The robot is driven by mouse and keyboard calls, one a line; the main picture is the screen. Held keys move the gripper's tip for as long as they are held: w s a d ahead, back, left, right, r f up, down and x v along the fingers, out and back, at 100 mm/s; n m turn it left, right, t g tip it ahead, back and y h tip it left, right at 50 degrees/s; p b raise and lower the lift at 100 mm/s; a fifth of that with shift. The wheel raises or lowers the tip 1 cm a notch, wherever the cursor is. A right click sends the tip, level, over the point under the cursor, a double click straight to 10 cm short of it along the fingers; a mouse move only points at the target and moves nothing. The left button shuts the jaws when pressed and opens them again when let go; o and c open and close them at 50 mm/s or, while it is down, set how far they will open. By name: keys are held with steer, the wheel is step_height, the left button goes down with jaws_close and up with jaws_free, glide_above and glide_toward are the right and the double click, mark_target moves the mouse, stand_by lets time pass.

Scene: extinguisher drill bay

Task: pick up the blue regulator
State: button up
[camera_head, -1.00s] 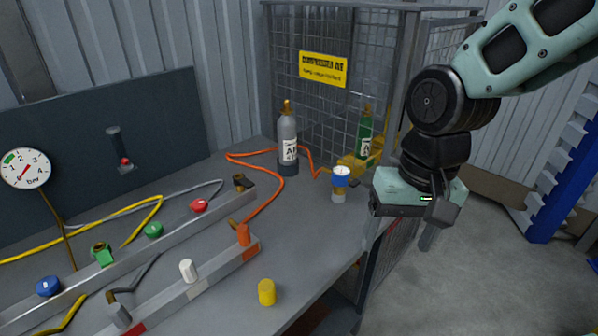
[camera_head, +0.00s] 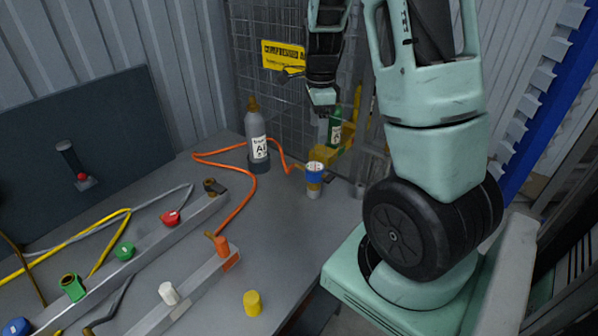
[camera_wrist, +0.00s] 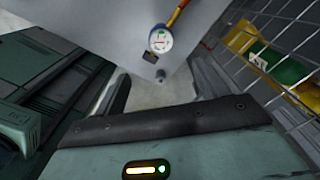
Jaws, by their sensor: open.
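The blue regulator (camera_head: 314,174) stands upright near the right edge of the grey bench (camera_head: 265,235), with a blue band and a pale round top. An orange hose runs toward it. In the wrist view its white gauge face (camera_wrist: 160,39) shows near the top, beyond the fingers. My gripper (camera_head: 323,108) hangs above and behind the regulator in the head view, in front of the mesh cage. It is apart from the regulator, open and empty. In the wrist view, my gripper's fingers (camera_wrist: 162,88) are spread with bare floor between them.
A grey cylinder (camera_head: 257,143) stands left of the regulator, and a green cylinder (camera_head: 335,128) behind it by a yellow block. The mesh cage (camera_head: 285,95) rises behind. A yellow cap (camera_head: 252,303) and fitting rails (camera_head: 130,255) occupy the bench's front left.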

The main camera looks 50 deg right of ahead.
mark_target(314, 167)
step_height(314, 167, down, 10)
steer(key=shift+w+f+p, duration=0.15)
steer(key=shift+f+p, duration=0.25)
steer(key=shift+f, duration=1.15)
steer(key=shift+w+f+p, duration=0.15)
steer(key=shift+f+p, duration=0.25)
steer(key=shift+f, duration=1.1)
steer(key=shift+c, duration=0.3)
steer(key=c, duration=1)
